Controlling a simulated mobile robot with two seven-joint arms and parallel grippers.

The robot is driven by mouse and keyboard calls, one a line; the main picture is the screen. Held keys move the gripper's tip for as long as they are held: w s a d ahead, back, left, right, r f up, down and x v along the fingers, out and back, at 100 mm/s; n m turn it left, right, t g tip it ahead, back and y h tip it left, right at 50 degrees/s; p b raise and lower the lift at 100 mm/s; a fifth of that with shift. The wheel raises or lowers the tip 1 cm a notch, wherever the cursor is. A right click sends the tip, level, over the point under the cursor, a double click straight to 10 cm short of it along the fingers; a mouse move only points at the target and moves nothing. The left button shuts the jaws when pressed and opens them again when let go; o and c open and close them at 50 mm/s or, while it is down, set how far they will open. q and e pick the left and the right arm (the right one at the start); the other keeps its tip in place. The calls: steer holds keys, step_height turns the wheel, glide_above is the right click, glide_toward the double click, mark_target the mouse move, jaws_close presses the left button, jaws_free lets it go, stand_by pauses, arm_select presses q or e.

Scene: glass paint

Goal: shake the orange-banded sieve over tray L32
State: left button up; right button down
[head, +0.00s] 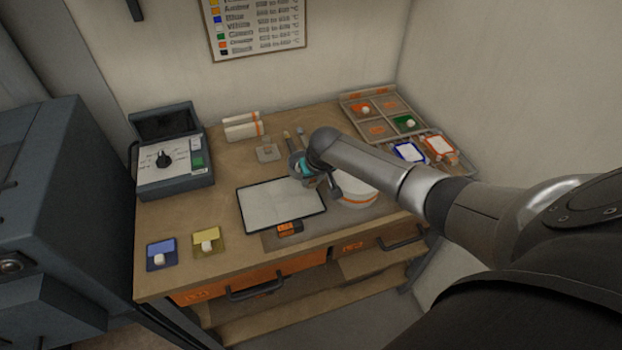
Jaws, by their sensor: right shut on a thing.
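A flat white tray (282,207) with a thin black rim lies near the front middle of the bench. An orange label (290,228) sits at its front edge; its text is too small to read. My right gripper (307,172) is over the tray's back right corner, pointing down. My left gripper is not in view.
A controller box (172,160) is at the left. Blue (161,255) and yellow (208,244) squares lie front left. A compartment rack (384,114) is back right, near blue-edged (409,152) and orange-edged (440,147) items.

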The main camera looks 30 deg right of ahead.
step_height(320, 180, up, 3)
steer(key=p, duration=0.3)
steer(key=shift+f, duration=0.15)
steer(key=shift+r, duration=1.2)
steer(key=shift+a, duration=0.1)
